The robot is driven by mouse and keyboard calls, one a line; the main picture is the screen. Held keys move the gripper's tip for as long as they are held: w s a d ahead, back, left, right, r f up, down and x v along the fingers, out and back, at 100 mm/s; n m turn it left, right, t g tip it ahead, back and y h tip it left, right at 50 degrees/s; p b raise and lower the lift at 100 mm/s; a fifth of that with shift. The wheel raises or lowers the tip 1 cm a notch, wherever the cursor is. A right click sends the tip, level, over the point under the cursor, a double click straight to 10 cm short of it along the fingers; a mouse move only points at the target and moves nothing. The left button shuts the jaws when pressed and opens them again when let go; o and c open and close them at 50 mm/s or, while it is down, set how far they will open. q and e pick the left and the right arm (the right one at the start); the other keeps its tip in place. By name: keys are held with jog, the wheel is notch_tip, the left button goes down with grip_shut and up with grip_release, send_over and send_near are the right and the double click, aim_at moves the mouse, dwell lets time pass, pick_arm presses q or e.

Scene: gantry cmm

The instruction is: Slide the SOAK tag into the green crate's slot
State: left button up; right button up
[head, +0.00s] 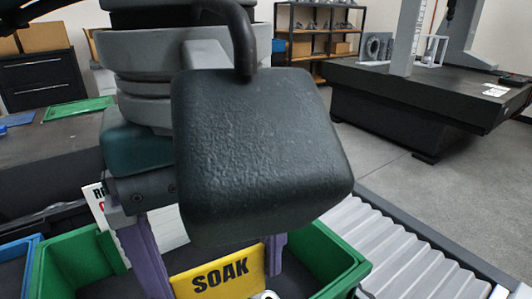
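The yellow SOAK tag (222,274) is at the bottom centre of the head view, slightly tilted, with black letters. My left gripper (212,262) points down at it. Its purple fingers stand at the tag's two side edges and appear shut on it. The dark block of my arm hides the upper part of the gripper. The green crate (325,262) lies below, its walls showing on both sides of the tag. The tag's lower edge and the slot are out of sight, so I cannot tell whether they meet. My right gripper is not in view.
A white tag with red and black letters (97,204) stands behind the left finger, partly hidden. A blue crate (18,262) is at the lower left. A ribbed grey conveyor (400,255) runs along the right. A dark measuring table (430,95) stands farther back beyond open floor.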

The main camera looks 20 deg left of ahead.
pick_arm(q)
jog(key=shift+n, duration=0.7)
jog(key=f, duration=0.1)
jog(key=s+d+f+b, duration=0.1)
jog(key=f, duration=0.1)
jog(key=d+f, duration=0.1)
jog(key=shift+s+f+b, duration=0.15)
jog(key=shift+f+b, duration=0.15)
jog(key=shift+b, duration=0.05)
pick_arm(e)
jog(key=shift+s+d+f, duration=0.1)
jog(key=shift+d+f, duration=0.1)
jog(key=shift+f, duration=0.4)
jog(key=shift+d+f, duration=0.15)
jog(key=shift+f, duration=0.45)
pick_arm(q)
jog(key=shift+f, duration=0.1)
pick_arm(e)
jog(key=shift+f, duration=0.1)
pick_arm(q)
jog(key=shift+d+f+b, duration=0.1)
jog(key=shift+f+b, duration=0.85)
jog(key=shift+b, duration=0.3)
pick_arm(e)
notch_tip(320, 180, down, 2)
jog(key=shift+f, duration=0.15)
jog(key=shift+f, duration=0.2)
